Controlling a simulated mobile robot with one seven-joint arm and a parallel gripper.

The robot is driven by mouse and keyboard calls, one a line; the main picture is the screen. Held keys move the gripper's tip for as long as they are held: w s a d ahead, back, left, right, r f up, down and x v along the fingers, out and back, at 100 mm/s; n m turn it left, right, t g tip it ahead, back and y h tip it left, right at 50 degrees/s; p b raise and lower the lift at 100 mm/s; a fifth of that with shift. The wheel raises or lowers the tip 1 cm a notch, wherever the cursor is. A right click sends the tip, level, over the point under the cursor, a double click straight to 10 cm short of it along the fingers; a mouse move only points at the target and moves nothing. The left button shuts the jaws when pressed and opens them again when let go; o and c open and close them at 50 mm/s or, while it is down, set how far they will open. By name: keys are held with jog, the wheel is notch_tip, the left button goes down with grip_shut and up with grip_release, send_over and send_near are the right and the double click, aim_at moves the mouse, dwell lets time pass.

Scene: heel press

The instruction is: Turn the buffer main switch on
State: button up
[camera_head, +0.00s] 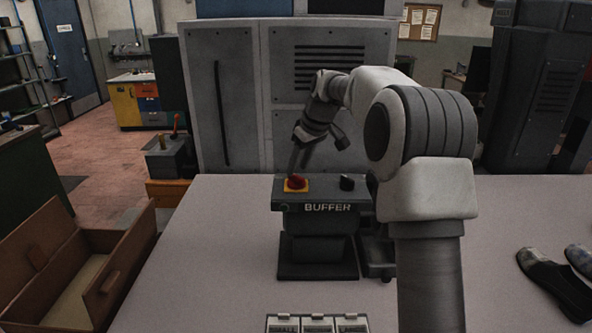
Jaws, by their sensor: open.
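The buffer's control box (320,206), labelled "BUFFER", stands on a dark pedestal on the table. Its top carries a red mushroom button (296,182) on a yellow plate at the left and a black rotary knob (347,182) at the right. A small green spot (284,208) shows at the left of its front face. I cannot read which way the knob is set. My gripper (298,170) is open and points down just above and behind the red button, left of the knob. Whether a fingertip touches the button cannot be told.
My arm crosses the right of the box and hides part of it. The pale table (200,270) is clear to the left. An open brown crate (75,270) stands left, dark shoes (555,285) lie right, and labelled trays (317,324) sit in front. A grey cabinet (225,100) stands behind.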

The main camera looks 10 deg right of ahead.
aim_at(296, 179)
jog(key=shift+x, duration=1.4)
grip_shut()
